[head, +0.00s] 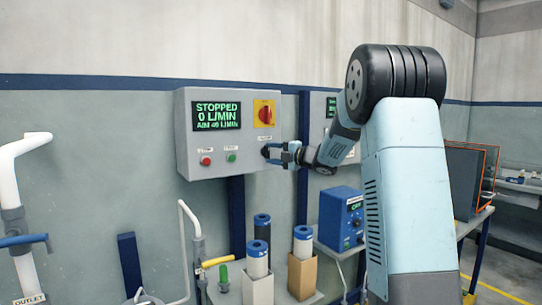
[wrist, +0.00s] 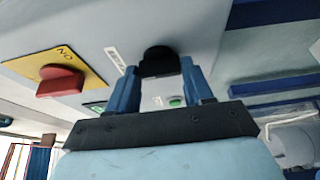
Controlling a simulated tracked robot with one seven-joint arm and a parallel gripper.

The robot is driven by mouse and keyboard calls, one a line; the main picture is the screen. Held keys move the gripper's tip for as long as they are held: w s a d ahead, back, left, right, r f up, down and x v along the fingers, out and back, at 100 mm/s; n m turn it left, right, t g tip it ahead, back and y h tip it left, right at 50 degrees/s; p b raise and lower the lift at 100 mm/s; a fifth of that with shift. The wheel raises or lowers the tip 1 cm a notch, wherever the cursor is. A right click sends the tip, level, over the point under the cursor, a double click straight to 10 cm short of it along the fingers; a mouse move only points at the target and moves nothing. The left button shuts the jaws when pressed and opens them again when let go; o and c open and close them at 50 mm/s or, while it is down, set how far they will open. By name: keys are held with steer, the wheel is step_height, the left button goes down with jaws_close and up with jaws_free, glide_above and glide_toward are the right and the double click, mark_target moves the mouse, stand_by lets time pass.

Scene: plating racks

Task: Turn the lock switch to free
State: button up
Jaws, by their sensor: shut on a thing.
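A grey control box (head: 219,165) is on the wall, with a display (head: 215,116) reading "STOPPED 0 L/MIN". My gripper (head: 272,153) is at its lower right corner. In the wrist view my gripper (wrist: 160,72) has its two blue fingers on either side of a black knob (wrist: 158,55), shut on it. This looks like the lock switch; a small white label beside it is too blurred to read. In the head view the fingers mostly hide the knob. Its exact turn cannot be told.
A red rotary switch on a yellow plate (head: 265,113) sits above my gripper. A red button (head: 206,161) and a green button (head: 232,156) are to the left. Below stand blue-topped cylinders (head: 257,260), a blue unit (head: 341,218) and white pipes (head: 190,245).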

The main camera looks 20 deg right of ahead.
steer(key=shift+a+f, duration=0.2)
steer(key=shift+f, duration=0.15)
steer(key=o, duration=0.9)
steer(key=shift+r, duration=0.1)
steer(key=shift+o, duration=0.7)
steer(key=shift+d+r, duration=0.1)
steer(key=v, duration=1.3)
steer(key=shift+s+d, duration=0.25)
steer(key=shift+d, duration=0.05)
